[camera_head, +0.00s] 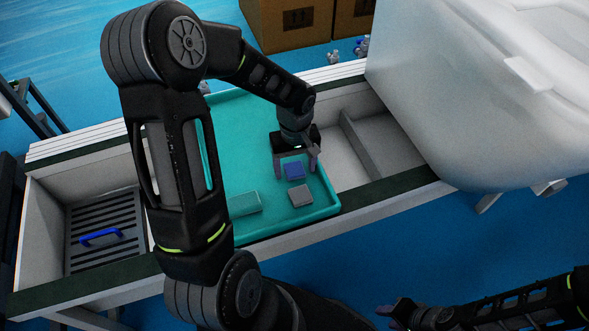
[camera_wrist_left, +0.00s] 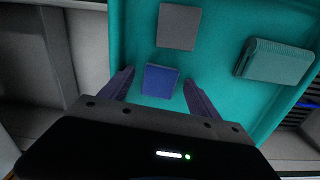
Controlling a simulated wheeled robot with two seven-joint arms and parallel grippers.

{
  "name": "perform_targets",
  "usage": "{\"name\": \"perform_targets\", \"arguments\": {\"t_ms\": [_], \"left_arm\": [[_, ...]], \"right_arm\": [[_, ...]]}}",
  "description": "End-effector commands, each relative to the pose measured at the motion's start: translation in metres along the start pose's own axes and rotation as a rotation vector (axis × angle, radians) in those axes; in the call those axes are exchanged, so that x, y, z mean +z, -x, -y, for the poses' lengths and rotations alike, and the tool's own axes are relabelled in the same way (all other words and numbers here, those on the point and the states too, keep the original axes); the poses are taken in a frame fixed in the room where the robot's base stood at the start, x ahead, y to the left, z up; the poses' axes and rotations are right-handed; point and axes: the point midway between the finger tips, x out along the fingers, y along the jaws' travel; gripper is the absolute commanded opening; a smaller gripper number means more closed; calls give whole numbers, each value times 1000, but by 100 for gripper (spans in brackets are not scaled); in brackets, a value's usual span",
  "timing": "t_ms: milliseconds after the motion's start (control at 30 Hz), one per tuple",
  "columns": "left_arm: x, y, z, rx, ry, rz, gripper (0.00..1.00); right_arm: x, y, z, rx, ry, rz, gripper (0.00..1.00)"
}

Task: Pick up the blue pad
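The blue pad (camera_head: 294,170) is a small square block lying in the teal tray (camera_head: 262,228). In the left wrist view the blue pad (camera_wrist_left: 160,81) sits between the two fingers, with teal floor showing on either side of it. My left gripper (camera_head: 296,171) is open above the tray, its fingers apart and pointing down around the pad. In the left wrist view my left gripper (camera_wrist_left: 157,88) holds nothing. My right gripper (camera_head: 388,313) is at the bottom right, away from the tray, and its fingers are too small and dark to read.
In the tray, a grey pad (camera_head: 301,196) lies near the blue pad, and a teal sponge-like block (camera_head: 244,203) lies to its left. A drain grate with a blue handle (camera_head: 101,237) is at left. Cardboard boxes (camera_head: 290,22) stand behind.

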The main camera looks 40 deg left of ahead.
Motion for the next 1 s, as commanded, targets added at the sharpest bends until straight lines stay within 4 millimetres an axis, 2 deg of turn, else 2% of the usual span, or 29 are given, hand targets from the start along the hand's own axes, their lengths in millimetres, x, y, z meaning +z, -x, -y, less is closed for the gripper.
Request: {"name": "perform_targets", "arguments": {"t_ms": [67, 767, 1000], "left_arm": [[0, 0, 0, 0, 0, 0, 65], [0, 0, 0, 0, 0, 0, 8], [0, 1, 0, 0, 0, 0, 7]], "right_arm": [[0, 0, 0, 0, 0, 0, 36], [0, 0, 0, 0, 0, 0, 36], [0, 0, 0, 0, 0, 0, 36]]}}
